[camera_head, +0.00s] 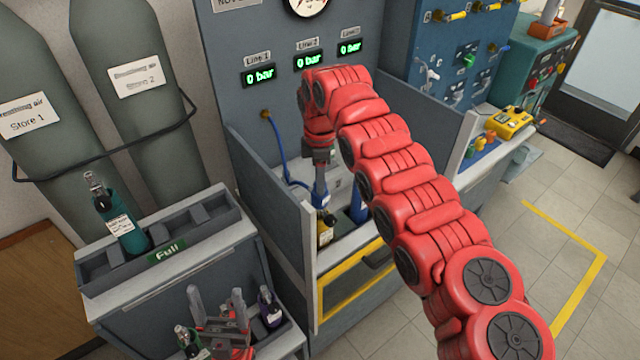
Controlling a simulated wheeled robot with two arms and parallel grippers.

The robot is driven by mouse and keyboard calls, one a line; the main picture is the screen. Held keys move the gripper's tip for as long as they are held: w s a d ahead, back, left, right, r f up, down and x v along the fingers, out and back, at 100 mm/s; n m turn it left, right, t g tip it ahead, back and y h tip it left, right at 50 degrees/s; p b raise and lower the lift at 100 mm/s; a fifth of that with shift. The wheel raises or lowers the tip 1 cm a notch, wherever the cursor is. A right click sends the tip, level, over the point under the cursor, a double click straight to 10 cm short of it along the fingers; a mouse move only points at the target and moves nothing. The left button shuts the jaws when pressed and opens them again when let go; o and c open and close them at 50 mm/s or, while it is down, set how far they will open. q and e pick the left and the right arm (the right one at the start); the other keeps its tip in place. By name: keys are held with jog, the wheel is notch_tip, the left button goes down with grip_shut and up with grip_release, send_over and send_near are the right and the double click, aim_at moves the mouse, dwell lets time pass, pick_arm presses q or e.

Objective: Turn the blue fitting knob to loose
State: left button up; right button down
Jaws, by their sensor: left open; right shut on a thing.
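My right gripper (321,196) points down inside the test bay, at the end of the red arm that reaches in from the lower right. It is shut on what seems to be the blue fitting knob, which the fingers mostly hide; I cannot tell its turn position. Just below stands a yellow bottle (326,232) with a black top and a white label. A blue hose (282,150) runs from a brass wall port down to the fitting area. My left gripper (219,305) is open and empty at the bottom, over the lower rack.
A grey bench (262,165) with side walls encloses the bay. Its Line 1, 2 and 3 displays (308,62) read 0 bar. A teal bottle (125,232) stands in the "Full" rack (210,235). A purple bottle (269,308) and a green one (187,340) stand by my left gripper.

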jog(key=n, duration=0.4)
jog(key=shift+b, duration=0.4)
jog(key=shift+n, duration=2.9)
jog(key=shift+c, duration=2.4)
grip_release()
